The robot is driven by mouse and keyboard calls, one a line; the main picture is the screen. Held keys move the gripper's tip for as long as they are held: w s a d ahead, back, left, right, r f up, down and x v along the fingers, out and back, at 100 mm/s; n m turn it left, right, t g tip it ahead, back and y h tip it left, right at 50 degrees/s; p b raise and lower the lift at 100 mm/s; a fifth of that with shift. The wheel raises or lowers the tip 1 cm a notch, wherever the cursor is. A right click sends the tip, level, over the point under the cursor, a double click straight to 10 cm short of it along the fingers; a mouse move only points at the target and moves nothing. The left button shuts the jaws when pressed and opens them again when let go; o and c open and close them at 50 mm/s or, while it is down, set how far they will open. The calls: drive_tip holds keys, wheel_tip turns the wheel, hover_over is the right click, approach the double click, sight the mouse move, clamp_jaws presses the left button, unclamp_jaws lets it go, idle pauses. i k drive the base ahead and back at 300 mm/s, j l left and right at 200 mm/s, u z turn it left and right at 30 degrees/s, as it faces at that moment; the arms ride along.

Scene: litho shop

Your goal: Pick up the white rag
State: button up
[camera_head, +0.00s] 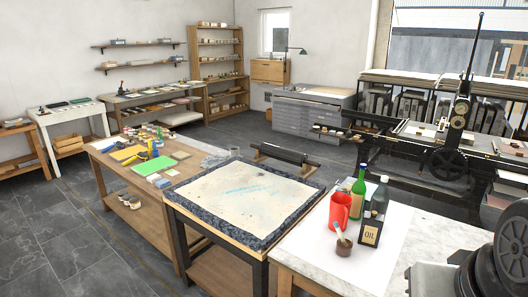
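I cannot pick out a white rag with certainty. A pale, soft-looking bundle (180,118) lies low under the back table, too small to identify. A flat white sheet-like area (395,228) covers part of the marble-topped table (325,268) at the front right; I cannot tell whether it is cloth, paper or bare top. A crumpled, greyish clear-looking item (216,158) lies at the right end of the wooden table. My gripper is not in view, so its state and its distance from these things do not show.
A red jug (340,211), green bottle (358,188), dark oil can (371,230) and small brown pot (343,246) stand close together on the marble-topped table. A large stone slab (245,195) fills the middle stand. A black press (452,150) stands right. Floor (60,240) is clear at left.

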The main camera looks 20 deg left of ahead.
sight(154, 177)
drive_tip(key=u, duration=1.55)
